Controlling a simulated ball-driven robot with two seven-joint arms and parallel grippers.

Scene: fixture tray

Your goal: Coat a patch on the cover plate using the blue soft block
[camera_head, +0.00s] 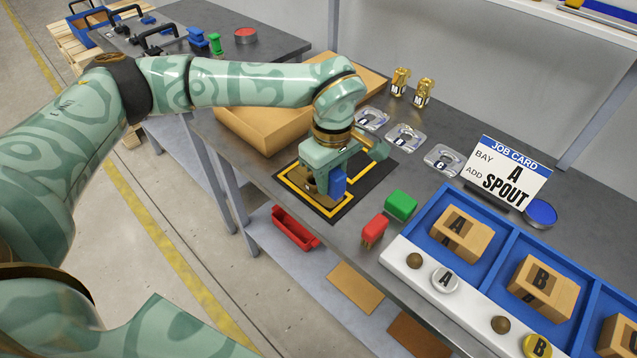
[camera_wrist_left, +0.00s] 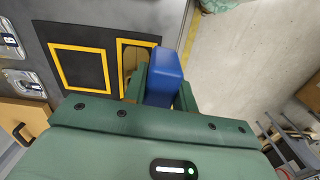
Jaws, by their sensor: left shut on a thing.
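My left gripper (camera_head: 325,190) is shut on the blue soft block (camera_head: 338,183) and holds it over the black mat (camera_head: 350,209) with yellow outlines. In the left wrist view the blue block (camera_wrist_left: 165,77) stands between the green fingers of the left gripper (camera_wrist_left: 161,88). A tan piece (camera_wrist_left: 131,56), perhaps the cover plate, lies in one outlined square beside the block. The gripper and block hide part of it, and I cannot tell whether the block touches it. My right gripper is in neither view.
A red block (camera_head: 374,228) and a green block (camera_head: 401,205) stand right of the mat. A wooden tray (camera_head: 262,130) lies behind my arm.

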